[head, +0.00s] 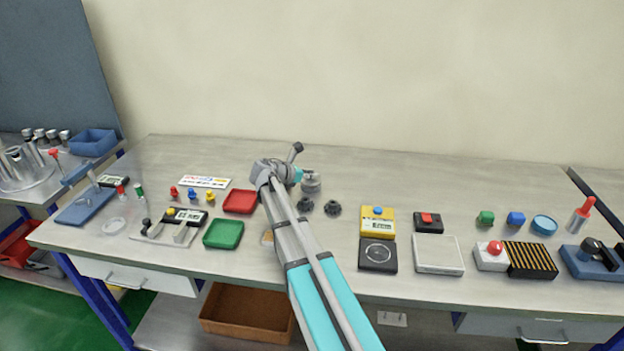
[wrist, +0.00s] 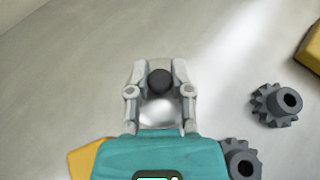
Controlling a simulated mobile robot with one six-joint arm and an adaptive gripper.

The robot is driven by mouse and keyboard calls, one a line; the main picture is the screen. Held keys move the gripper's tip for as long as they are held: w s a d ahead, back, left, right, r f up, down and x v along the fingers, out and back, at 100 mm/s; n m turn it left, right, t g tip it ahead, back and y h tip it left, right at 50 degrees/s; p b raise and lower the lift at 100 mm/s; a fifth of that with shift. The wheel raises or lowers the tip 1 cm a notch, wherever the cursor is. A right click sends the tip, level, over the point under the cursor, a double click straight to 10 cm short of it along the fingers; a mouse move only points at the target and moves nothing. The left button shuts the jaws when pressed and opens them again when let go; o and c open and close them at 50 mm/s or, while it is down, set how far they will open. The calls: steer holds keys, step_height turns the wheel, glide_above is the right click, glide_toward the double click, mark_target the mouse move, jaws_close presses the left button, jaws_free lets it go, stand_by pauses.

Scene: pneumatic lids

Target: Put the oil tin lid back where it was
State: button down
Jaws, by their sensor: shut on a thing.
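My gripper (wrist: 160,88) reaches over the middle of the bench, and its fingers are closed around a dark round knob. The knob seems to belong to the oil tin lid (wrist: 159,112), a shiny silver part between the fingers, partly covered by my gripper's body. In the head view my gripper (head: 311,183) is small beside the teal wrist, and the lid cannot be made out separately. An orange-yellow thing (wrist: 84,160) shows at the lower left of the wrist view, partly hidden by my gripper's body. I cannot tell whether it is the oil tin.
Two dark gears (head: 305,205) (head: 333,208) lie close to my gripper. A yellow box with a blue button (head: 377,222) is to their right. Red (head: 239,202) and green (head: 223,234) trays are left of my arm. The bench behind my gripper is clear.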

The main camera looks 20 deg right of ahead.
steer(key=shift+f, duration=0.1)
stand_by(0.3)
steer(key=shift+f+b, duration=0.3)
steer(key=shift+b, duration=0.05)
steer(key=shift+f, duration=0.1)
steer(key=c, duration=0.5)
jaws_free()
steer(key=shift+c, duration=0.2)
steer(key=shift+a+r+p, duration=0.1)
steer(key=shift+r+p, duration=0.45)
steer(key=shift+r, duration=0.1)
steer(key=p+v, duration=0.4)
steer(key=v, duration=0.6)
steer(key=shift+a, duration=0.2)
steer(key=shift+s+a+r, duration=0.15)
steer(key=shift+s+a, duration=0.05)
steer(key=shift+a, duration=0.45)
